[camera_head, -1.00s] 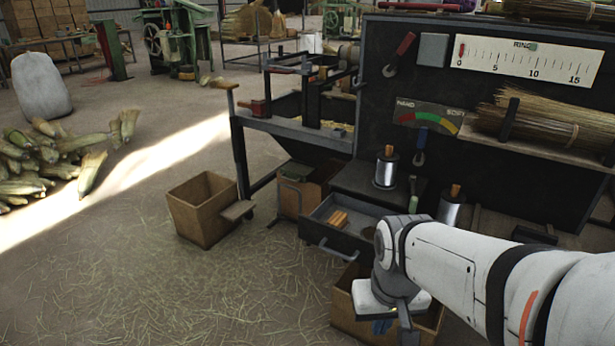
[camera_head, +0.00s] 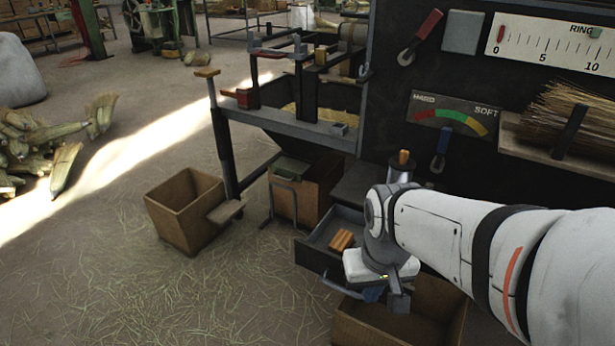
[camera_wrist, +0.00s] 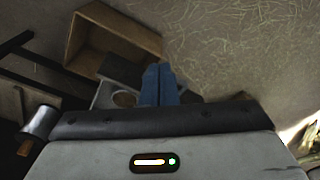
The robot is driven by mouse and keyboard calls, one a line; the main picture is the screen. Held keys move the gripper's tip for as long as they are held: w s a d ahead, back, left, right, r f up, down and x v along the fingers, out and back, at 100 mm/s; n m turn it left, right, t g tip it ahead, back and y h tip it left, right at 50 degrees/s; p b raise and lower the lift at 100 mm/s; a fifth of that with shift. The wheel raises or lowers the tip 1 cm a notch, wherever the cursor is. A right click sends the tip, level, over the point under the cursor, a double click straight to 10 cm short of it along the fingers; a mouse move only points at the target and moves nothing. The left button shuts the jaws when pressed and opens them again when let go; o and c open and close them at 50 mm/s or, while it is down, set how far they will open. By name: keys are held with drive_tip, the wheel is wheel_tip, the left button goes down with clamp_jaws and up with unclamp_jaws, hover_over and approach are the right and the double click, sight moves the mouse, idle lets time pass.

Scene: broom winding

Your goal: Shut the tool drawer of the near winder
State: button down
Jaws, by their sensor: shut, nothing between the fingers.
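The tool drawer (camera_head: 312,258) of the near winder stands pulled out, low under the dark panel, with a grey bar handle (camera_head: 340,288) on its front. A wooden block (camera_head: 341,240) lies inside it. My gripper (camera_head: 374,294) is shut and empty, its blue fingers pointing down beside the handle's right end; I cannot tell if they touch the drawer. My wrist and arm hide the drawer's right part. In the wrist view the shut blue fingers (camera_wrist: 158,85) show side by side, nothing between them.
An open box (camera_head: 400,325) stands below my gripper. A wooden bin (camera_head: 185,208) and a brown crate (camera_head: 300,190) stand left of the drawer. A metal spool (camera_head: 400,172) stands behind my wrist.

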drive_tip(key=n, duration=0.1)
drive_tip(key=n+t+h+p, duration=0.15)
drive_tip(key=n+p, duration=0.45)
drive_tip(key=n, duration=2.1)
approach(329, 256)
drive_tip(key=s+a+r, duration=0.3)
drive_tip(key=s, duration=0.2)
drive_tip(key=shift+n+g, duration=0.25)
drive_tip(key=shift+n, duration=0.05)
drive_tip(key=b+x, duration=0.1)
drive_tip(key=x, duration=0.2)
drive_tip(key=w+d+b+x, duration=0.1)
drive_tip(key=b+x, duration=0.1)
drive_tip(key=x, duration=0.2)
drive_tip(key=b+x, duration=0.2)
drive_tip(key=x, duration=0.2)
drive_tip(key=shift+w+d+r, duration=0.3)
drive_tip(key=shift+w+d, duration=0.05)
drive_tip(key=shift+w, duration=0.05)
drive_tip(key=shift+w+d+r+b, duration=0.1)
drive_tip(key=shift+w+d+b, duration=0.3)
drive_tip(key=shift+w, duration=0.2)
drive_tip(key=shift+w, duration=0.1)
